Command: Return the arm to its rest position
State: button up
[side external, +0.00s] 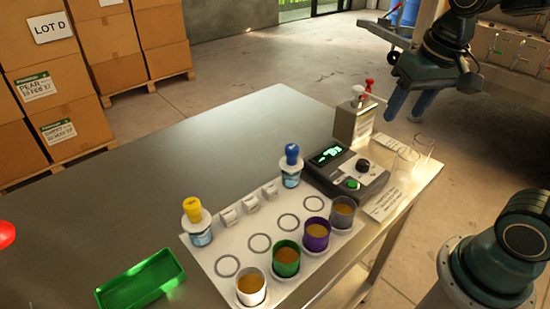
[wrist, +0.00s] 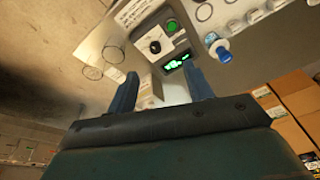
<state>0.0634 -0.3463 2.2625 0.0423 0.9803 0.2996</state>
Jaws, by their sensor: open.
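My gripper (side external: 411,103) is at the upper right of the side external view, raised above and beyond the right end of the metal table (side external: 150,180). Its two blue fingers are apart with nothing between them. In the wrist view my gripper (wrist: 163,90) shows open fingers, with the table-top items in the background beyond them. The gripper touches nothing that I can see.
A white sheet (side external: 213,254) bears several filled cups, a yellow-topped bottle (side external: 197,222) and a blue-topped bottle (side external: 291,166). A control box (side external: 345,170), a pump dispenser (side external: 353,119) and clear glasses (side external: 424,147) stand nearer my gripper. A green tray (side external: 140,280) lies front left.

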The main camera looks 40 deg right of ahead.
jog(key=s+a+n+t, duration=0.2)
jog(key=s+n, duration=0.2)
jog(key=s, duration=0.3)
jog(key=shift+s+a+n+t, duration=0.15)
jog(key=shift+s+n+t, duration=0.15)
jog(key=shift+s+t, duration=0.1)
